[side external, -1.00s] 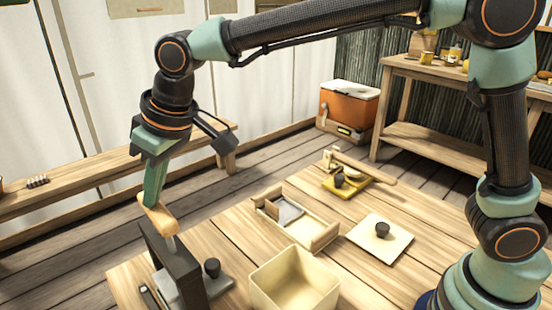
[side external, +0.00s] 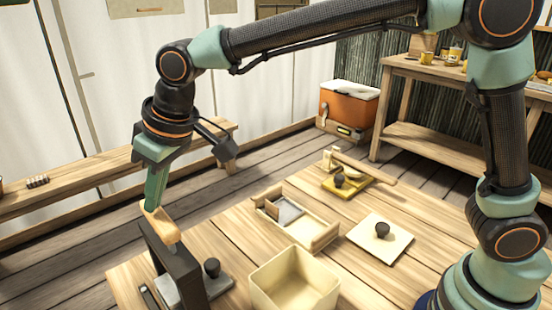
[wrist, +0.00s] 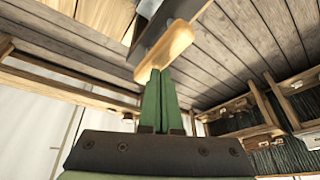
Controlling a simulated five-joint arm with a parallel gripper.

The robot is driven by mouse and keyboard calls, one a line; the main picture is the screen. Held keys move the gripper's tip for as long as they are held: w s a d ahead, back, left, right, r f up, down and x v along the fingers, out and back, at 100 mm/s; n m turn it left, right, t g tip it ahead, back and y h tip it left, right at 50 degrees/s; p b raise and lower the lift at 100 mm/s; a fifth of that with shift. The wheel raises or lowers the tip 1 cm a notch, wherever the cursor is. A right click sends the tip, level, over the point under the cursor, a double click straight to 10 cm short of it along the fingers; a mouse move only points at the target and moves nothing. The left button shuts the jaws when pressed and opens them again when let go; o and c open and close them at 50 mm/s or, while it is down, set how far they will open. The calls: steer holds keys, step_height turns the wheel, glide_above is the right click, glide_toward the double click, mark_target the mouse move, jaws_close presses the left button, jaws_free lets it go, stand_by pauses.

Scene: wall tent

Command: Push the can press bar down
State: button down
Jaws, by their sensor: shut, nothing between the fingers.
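The can press has a dark upright frame (side external: 178,268) and a light wooden bar (side external: 162,226) across its top, at the front left of the table in the side view. The bar also shows in the wrist view (wrist: 166,50), just beyond my fingertips. My gripper (side external: 153,206) is shut with nothing between its green fingers and points down at the bar from above. Its fingertips appear to touch the bar. In the wrist view the closed fingers (wrist: 160,72) meet the bar's near edge. The inside of the press is mostly hidden by its frame.
An open wooden box (side external: 294,284) stands right of the press. Behind it are a wooden tray with a grey block (side external: 290,211), a pale board with a black knob (side external: 380,246) and a yellow piece (side external: 347,186). Bare tabletop (side external: 220,235) lies between press and tray.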

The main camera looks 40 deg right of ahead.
step_height(320, 180, up, 8)
steer(key=shift+f, duration=0.15)
stand_by(0.7)
steer(key=s+d+f+m+t+h, duration=0.15)
steer(key=s+d, duration=0.25)
steer(key=d, duration=0.8)
steer(key=s+d+m, duration=0.3)
steer(key=d, duration=1)
steer(key=s+d+f+m+h, duration=0.1)
steer(key=s+d+f, duration=0.4)
steer(key=s+d, duration=0.1)
steer(key=shift+d+f+m, duration=0.15)
steer(key=shift+f+m, duration=0.1)
steer(key=shift+m, duration=0.1)
